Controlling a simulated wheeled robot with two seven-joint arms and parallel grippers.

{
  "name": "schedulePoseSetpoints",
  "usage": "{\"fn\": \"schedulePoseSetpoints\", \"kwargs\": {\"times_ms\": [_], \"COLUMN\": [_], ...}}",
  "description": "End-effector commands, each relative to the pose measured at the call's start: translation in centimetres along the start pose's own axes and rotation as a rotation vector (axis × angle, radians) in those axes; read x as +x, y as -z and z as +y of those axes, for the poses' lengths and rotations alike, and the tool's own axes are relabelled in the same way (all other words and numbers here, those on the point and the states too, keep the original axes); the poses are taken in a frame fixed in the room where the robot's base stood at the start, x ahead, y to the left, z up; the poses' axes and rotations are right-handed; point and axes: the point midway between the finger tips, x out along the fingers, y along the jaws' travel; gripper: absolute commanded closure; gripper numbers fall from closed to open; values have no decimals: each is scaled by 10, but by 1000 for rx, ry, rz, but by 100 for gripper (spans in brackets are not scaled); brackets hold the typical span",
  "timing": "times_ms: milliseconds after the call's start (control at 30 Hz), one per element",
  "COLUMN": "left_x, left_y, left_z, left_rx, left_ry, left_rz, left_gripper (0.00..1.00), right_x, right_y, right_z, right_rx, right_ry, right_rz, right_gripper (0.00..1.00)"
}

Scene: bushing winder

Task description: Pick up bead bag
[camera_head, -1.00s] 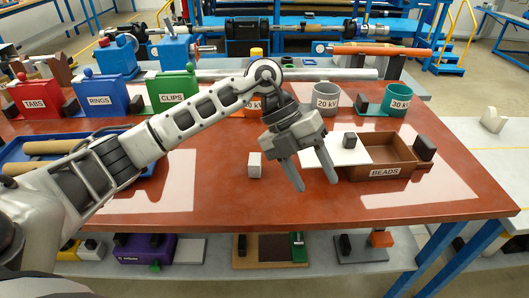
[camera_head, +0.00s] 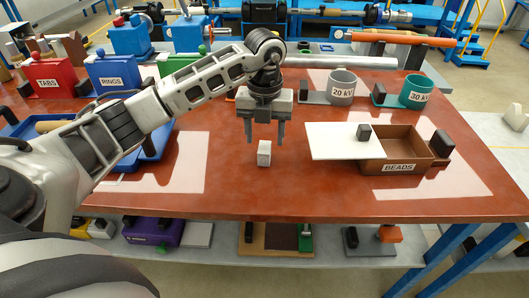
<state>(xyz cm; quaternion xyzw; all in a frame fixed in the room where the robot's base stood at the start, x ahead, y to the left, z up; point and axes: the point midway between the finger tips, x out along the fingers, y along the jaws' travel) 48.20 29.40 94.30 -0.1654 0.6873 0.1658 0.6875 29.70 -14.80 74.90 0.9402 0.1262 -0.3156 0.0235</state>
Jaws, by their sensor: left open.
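A small pale grey-white block-like bag (camera_head: 264,153), which looks like the bead bag, stands on the red-brown tabletop near the middle. My left gripper (camera_head: 265,138) points down with its two fingers spread, one to each side of the bag in the picture. Its tips appear around or just above the bag's top; whether they touch it I cannot tell. Nothing shows held between them. The brown box labelled BEADS (camera_head: 400,167) is to the right, with a white lid (camera_head: 344,142) lying partly over its left side. My right gripper is not in view.
Red TABS (camera_head: 47,84), blue RINGS (camera_head: 112,83) and green CLIPS bins stand at the back left, the last partly behind my arm. A blue tray (camera_head: 150,160) is at left. Grey 20 kV (camera_head: 342,92) and green 30 kV rings (camera_head: 417,97) stand at the back right. The front tabletop is clear.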

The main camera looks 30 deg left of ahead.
Motion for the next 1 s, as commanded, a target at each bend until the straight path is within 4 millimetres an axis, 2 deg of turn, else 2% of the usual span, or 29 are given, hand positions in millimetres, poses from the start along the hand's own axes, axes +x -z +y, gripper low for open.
{"fn": "schedulePoseSetpoints", "kwargs": {"times_ms": [133,400,667,700,867,1000], "left_x": [12,49,54,53,53,53], "left_y": [-1,-5,-6,-6,-6,-6], "left_z": [0,2,2,1,2,2], "left_rx": [1,0,0,0,0,0], "left_ry": [-1,0,1,1,1,1], "left_rz": [4,2,-1,-1,-1,-1], "left_gripper": [47,47,47,50,95,95], "right_x": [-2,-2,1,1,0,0], "right_y": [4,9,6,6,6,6], "right_z": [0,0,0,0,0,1], "right_rx": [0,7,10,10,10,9], "right_ry": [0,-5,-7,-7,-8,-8], "right_rz": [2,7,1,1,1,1], "right_gripper": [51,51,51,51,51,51]}}
